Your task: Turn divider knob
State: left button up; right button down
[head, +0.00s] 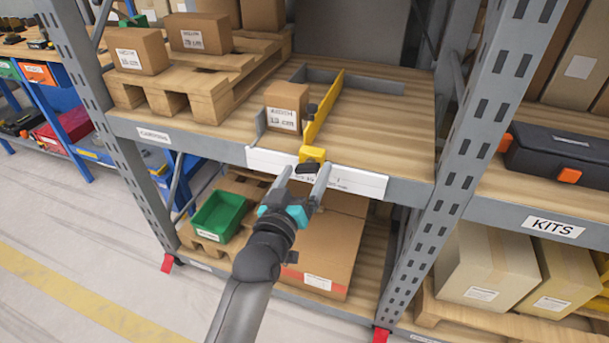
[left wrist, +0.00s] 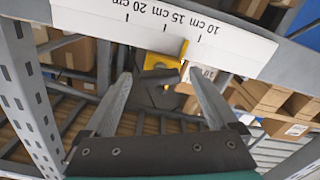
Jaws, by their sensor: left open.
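The yellow divider (head: 323,108) stands on the wooden shelf, with a yellow block (head: 313,154) at the shelf's front edge. The dark divider knob (head: 307,168) is on the front of this block. My left gripper (head: 304,177) is open in front of the shelf edge, its two fingers pointing at the knob, one on each side. In the left wrist view the dark knob (left wrist: 160,92) shows between the open fingers (left wrist: 158,82), below the yellow block (left wrist: 162,60). I cannot tell whether a finger touches the knob. My right gripper is not in view.
A small labelled carton (head: 286,105) stands left of the divider. A white scale strip (head: 355,181) with cm marks runs along the shelf front. Grey uprights (head: 466,160) flank the bay. A green bin (head: 219,214) and a large carton (head: 325,250) sit below.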

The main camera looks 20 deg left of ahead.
pick_arm(q)
jog(key=shift+w, duration=0.1)
jog(key=shift+c, duration=0.2)
jog(key=c, duration=1.3)
